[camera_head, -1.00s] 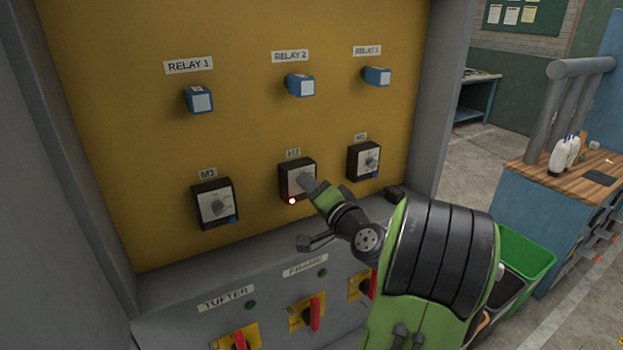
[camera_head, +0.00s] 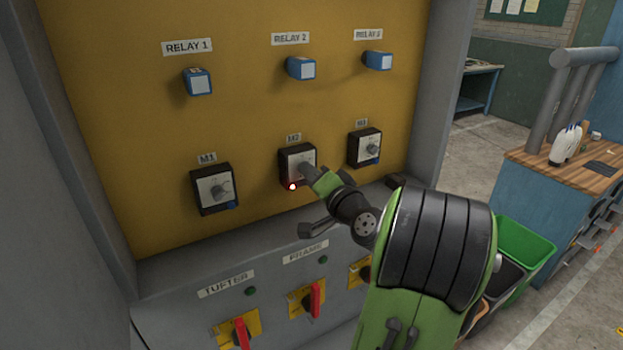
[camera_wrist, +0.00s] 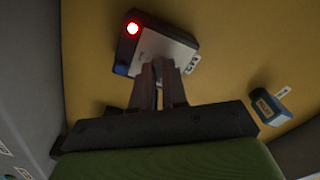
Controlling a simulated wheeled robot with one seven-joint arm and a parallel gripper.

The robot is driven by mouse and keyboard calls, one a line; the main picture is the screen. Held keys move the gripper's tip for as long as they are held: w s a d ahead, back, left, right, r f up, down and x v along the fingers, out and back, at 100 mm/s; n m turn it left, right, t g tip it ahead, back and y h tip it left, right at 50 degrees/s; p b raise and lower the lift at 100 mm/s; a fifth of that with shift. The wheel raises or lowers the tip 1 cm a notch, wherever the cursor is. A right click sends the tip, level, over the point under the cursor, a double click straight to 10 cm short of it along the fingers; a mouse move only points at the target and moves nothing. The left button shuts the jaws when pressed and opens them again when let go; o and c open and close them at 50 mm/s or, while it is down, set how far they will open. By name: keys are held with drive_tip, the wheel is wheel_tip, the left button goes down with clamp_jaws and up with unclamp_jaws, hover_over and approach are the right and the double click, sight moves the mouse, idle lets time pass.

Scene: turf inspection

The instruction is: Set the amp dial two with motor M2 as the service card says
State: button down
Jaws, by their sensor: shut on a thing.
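The M2 dial unit (camera_head: 286,166), a black box with a pale face, is the middle of three on the yellow panel. My gripper (camera_head: 307,171) is at its face, shut on the dial's knob, which the fingers mostly hide. A red lamp glows at the box's lower left (camera_head: 293,187). In the wrist view, my gripper (camera_wrist: 157,75) meets the face of the M2 dial unit (camera_wrist: 175,45), with the red lamp lit and a blue button (camera_wrist: 121,70) beside it. The pointer and scale cannot be read. No service card is legible.
The M1 dial (camera_head: 215,189) is to the left, the third dial (camera_head: 365,147) to the right. Blue relays (camera_head: 301,68) sit above. Red switch handles (camera_head: 316,299) project from the grey ledge below. A green bin (camera_head: 525,250) and a bench (camera_head: 560,165) stand at the right.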

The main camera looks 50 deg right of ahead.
drive_tip(key=shift+f+n+b, duration=0.1)
drive_tip(key=shift+n+b, duration=5.4)
drive_tip(key=shift+b, duration=2.1)
drive_tip(key=c, duration=1.2)
unclamp_jaws()
drive_tip(key=shift+o, duration=0.2)
drive_tip(key=shift+s, duration=0.1)
drive_tip(key=b+v, duration=0.1)
drive_tip(key=v, duration=1.4)
drive_tip(key=shift+s, duration=0.3)
